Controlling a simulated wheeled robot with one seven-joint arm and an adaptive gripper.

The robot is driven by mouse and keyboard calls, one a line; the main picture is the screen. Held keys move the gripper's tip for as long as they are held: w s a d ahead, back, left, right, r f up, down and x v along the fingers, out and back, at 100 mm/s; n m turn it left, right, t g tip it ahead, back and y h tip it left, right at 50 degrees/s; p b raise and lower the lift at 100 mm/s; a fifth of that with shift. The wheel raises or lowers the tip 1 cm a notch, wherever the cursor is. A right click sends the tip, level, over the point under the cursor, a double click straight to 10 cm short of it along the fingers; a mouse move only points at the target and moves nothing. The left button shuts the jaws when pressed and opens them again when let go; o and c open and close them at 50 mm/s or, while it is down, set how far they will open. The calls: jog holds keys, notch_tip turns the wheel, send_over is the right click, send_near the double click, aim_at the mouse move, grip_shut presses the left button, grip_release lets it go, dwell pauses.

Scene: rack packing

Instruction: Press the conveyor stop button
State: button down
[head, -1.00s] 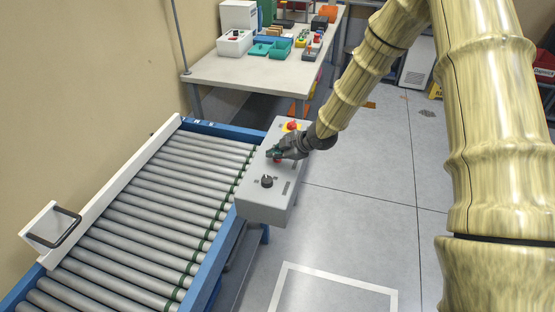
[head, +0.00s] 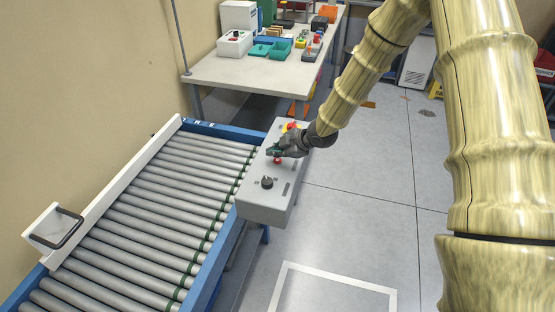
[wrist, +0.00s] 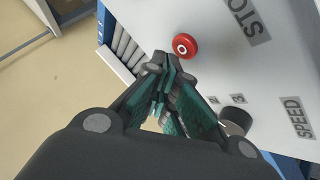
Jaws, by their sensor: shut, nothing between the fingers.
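The grey control box (head: 258,208) stands at the right side of the conveyor. A red round button (head: 277,160) sits on its top face; in the wrist view the red button (wrist: 185,46) has a white ring mark and lies beside a partly cut-off label that seems to read STOP (wrist: 247,18). My gripper (head: 270,152) is shut and empty, just above the box and close to the button. In the wrist view its fingertips (wrist: 160,64) point just left of and below the button, apparently apart from it. Whether the button is pressed cannot be told.
A black knob (head: 267,182) sits nearer on the box, by a SPEED label (wrist: 294,117). A red-and-yellow button (head: 291,126) is at its far end, partly behind my gripper. The roller conveyor (head: 150,205) runs left. A table (head: 225,75) with trays stands behind.

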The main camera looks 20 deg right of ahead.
aim_at(277, 162)
jog(key=shift+r+p, duration=1.95)
jog(key=shift+r, duration=0.55)
jog(key=shift+d+f, duration=0.1)
